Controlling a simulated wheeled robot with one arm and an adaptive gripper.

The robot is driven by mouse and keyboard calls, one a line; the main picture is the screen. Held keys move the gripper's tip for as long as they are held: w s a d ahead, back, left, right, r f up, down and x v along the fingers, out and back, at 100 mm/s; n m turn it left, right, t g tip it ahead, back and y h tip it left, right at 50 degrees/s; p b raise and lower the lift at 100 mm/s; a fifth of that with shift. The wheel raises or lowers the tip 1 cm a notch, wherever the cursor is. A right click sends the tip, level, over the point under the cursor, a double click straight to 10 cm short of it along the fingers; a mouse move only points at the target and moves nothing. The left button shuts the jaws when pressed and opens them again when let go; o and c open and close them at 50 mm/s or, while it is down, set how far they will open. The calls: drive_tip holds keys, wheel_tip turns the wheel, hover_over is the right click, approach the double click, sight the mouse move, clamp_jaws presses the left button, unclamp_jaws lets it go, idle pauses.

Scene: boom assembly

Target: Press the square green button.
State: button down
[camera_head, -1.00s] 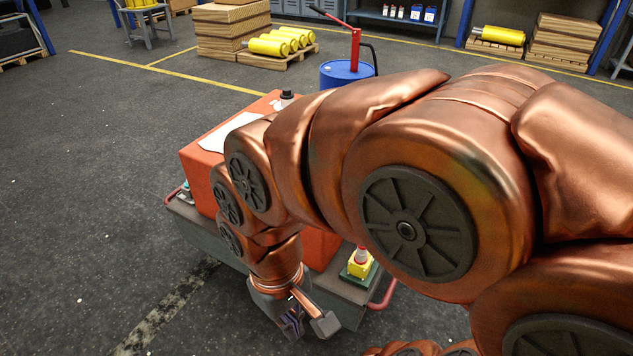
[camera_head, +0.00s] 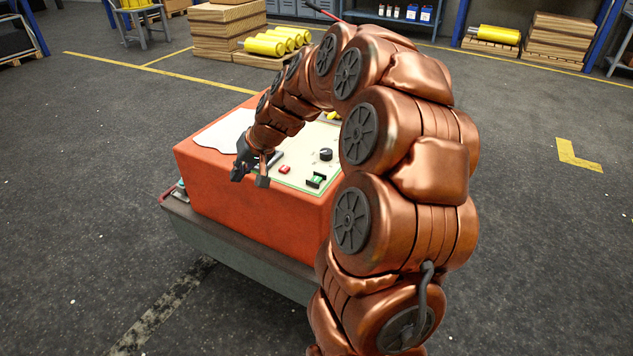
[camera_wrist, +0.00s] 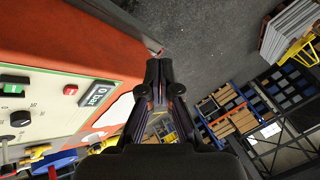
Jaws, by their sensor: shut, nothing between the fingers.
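The square green button (camera_head: 316,180) sits in a dark frame on the pale control panel (camera_head: 300,182) on top of the orange box, near its front right. It also shows at the left edge in the wrist view (camera_wrist: 14,86). My gripper (camera_head: 243,172) is shut and empty. It is by the front left edge of the orange box, left of the green button and apart from it. In the wrist view its closed fingertips (camera_wrist: 158,70) point past the box edge toward the floor and shelves.
The panel also carries a red button (camera_head: 285,169), a black knob (camera_head: 326,154) and a display reading 0 bar (camera_wrist: 97,92). A white sheet (camera_head: 222,131) lies on the orange box (camera_head: 235,205). Open floor surrounds the box's grey base (camera_head: 235,252).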

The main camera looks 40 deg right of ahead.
drive_tip(key=w+d+f+m+t+h, duration=0.1)
drive_tip(key=w+d+f+m, duration=0.1)
drive_tip(key=d, duration=0.5)
drive_tip(key=w+d+f+m+t+h, duration=0.1)
drive_tip(key=w+d, duration=0.1)
drive_tip(key=d, duration=0.6)
drive_tip(key=m+t+h+b, duration=0.1)
drive_tip(key=m+h, duration=0.1)
drive_tip(key=m, duration=0.1)
hover_over(318, 179)
wheel_tip(318, 179, down, 4)
drive_tip(key=shift+a, duration=0.1)
drive_tip(key=shift+f, duration=0.1)
wheel_tip(318, 179, down, 7)
drive_tip(key=b, duration=0.4)
drive_tip(key=shift+f, duration=0.2)
drive_tip(key=shift+f+b, duration=0.65)
drive_tip(key=shift+f, duration=0.15)
drive_tip(key=shift+f+b, duration=0.3)
drive_tip(key=shift+b, duration=0.2)
